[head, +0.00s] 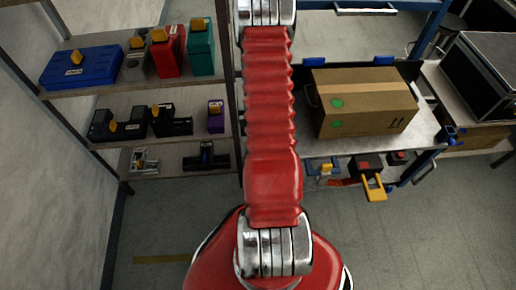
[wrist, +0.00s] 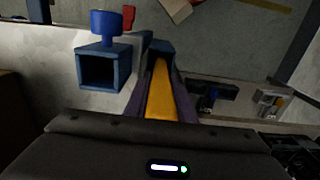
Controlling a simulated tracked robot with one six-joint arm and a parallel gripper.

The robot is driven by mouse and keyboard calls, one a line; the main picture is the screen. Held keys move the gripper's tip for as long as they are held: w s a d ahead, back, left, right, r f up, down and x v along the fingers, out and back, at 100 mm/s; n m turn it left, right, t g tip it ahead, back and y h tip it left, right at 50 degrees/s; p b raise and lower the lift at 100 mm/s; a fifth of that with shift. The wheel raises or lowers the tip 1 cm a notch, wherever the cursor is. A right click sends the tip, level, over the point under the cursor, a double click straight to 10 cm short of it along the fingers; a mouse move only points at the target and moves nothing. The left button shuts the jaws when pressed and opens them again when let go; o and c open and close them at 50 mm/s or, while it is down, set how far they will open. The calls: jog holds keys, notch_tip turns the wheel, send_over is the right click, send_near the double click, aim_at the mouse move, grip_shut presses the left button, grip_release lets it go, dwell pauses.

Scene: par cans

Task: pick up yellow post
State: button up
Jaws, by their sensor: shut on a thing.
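In the wrist view, a long yellow post (wrist: 161,98) runs up the middle of the picture, between the two dark finger sides of my gripper (wrist: 160,75). My gripper is shut on the yellow post. Its far end lies by a blue-grey part at the fingertips, and its near end is hidden behind the dark gripper body. In the head view my gripper is out of the picture.
A square blue tube with a round blue knob (wrist: 103,65) stands left of the fingers. The left shelves hold a blue case (head: 80,68), a red can (head: 168,55) and a teal can (head: 201,52). A cardboard box (head: 365,102) sits on a workbench at right. Floor is open below.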

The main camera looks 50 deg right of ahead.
notch_tip(320, 180, up, 26)
jog(key=shift+f, duration=0.25)
dwell(0.3)
dwell(0.4)
